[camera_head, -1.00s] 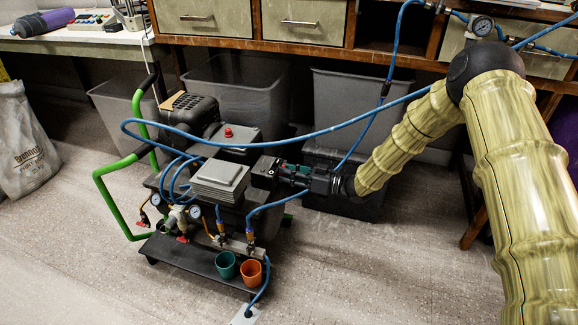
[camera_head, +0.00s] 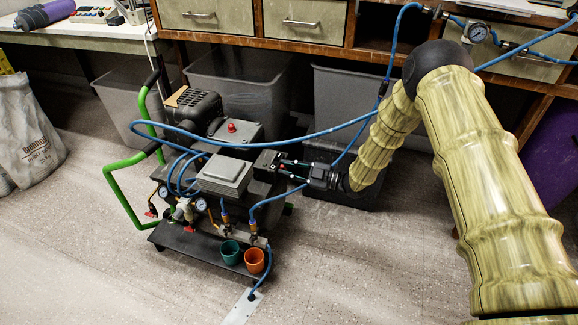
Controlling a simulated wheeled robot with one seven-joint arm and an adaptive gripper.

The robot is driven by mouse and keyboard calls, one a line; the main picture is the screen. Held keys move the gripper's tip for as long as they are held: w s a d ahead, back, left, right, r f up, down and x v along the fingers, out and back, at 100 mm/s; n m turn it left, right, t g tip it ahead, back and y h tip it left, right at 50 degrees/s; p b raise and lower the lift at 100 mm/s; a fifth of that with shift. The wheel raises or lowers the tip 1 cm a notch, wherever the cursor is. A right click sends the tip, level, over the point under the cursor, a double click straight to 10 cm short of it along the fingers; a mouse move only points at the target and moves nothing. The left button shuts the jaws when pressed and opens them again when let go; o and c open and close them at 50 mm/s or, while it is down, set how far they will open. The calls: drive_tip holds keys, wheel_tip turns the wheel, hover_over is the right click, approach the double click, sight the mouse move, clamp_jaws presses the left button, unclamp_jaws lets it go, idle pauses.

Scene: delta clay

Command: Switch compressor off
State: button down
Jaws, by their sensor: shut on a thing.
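The compressor (camera_head: 160,190) is a dark wheeled unit with green handles. It carries a black motor housing, a grey box with a red button (camera_head: 231,127), and a pale grey ribbed box (camera_head: 225,175). A small black block (camera_head: 266,161) sits at its right side. My gripper (camera_head: 281,166) comes in from the right, level with this block. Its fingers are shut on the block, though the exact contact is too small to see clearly. The red button stands apart from my gripper.
A blue hose (camera_head: 310,135) arches over the compressor and near my arm. Gauges, valves, a green cup (camera_head: 230,251) and an orange cup (camera_head: 254,260) are at the compressor's lower front. Grey bins (camera_head: 240,85) stand behind under the bench.

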drive_tip(key=shift+f+n, duration=0.1)
drive_tip(key=shift+n, duration=0.5)
drive_tip(key=c, duration=1.6)
unclamp_jaws()
drive_tip(key=shift+o, duration=0.2)
drive_tip(key=v, duration=1.2)
